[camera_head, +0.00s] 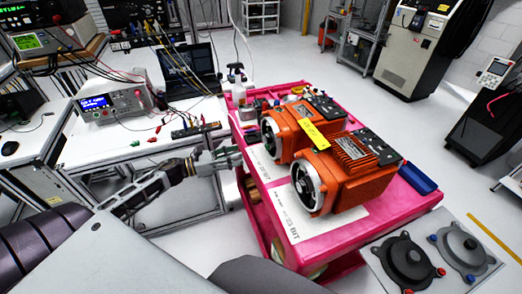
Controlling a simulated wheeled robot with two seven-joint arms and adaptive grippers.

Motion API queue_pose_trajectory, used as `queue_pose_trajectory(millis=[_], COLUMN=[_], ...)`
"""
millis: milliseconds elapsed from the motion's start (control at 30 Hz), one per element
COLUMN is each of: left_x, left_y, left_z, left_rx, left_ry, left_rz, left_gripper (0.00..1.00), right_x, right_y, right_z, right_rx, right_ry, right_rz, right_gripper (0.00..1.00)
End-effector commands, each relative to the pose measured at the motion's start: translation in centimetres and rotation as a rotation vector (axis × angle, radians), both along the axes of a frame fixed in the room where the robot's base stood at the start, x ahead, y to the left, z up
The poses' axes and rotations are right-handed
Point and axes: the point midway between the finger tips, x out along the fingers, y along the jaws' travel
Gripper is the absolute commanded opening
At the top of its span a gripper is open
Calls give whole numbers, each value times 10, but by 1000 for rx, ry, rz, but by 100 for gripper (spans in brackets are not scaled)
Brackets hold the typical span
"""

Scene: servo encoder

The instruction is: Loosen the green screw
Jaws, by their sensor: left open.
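Two orange servo motors lie side by side on the pink cart (372,228): the nearer motor (352,190) and the farther motor (287,133). Each has a silvery round flange at its left end and a dark box on top. A yellow label (314,134) sits between them. I cannot make out a green screw at this size. My left gripper (238,156) is open and appears empty, at the left edge of the cart, left of the motor flanges. I cannot tell its exact height. My right gripper is not in view.
White sheets (338,223) lie under the motors. A blue case (418,179) is at the cart's right edge. A bottle (238,88) and small items stand at its back. A workbench with a power supply (113,106) is at left. A grey panel (403,279) with two discs is at lower right.

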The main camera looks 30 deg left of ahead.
Motion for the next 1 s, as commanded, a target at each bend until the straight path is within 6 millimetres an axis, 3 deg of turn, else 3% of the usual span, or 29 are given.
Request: queue_pose_trajectory(millis=[633,1000], left_x=[40,58], left_y=[-35,-51], left_z=[0,0], left_rx=[0,-1], left_ry=[-2,-1], left_rz=[-1,0], left_gripper=[41,41], right_x=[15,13], right_y=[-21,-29], right_z=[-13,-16], right_rx=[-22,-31], right_ry=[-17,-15], right_rz=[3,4], right_gripper=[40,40])
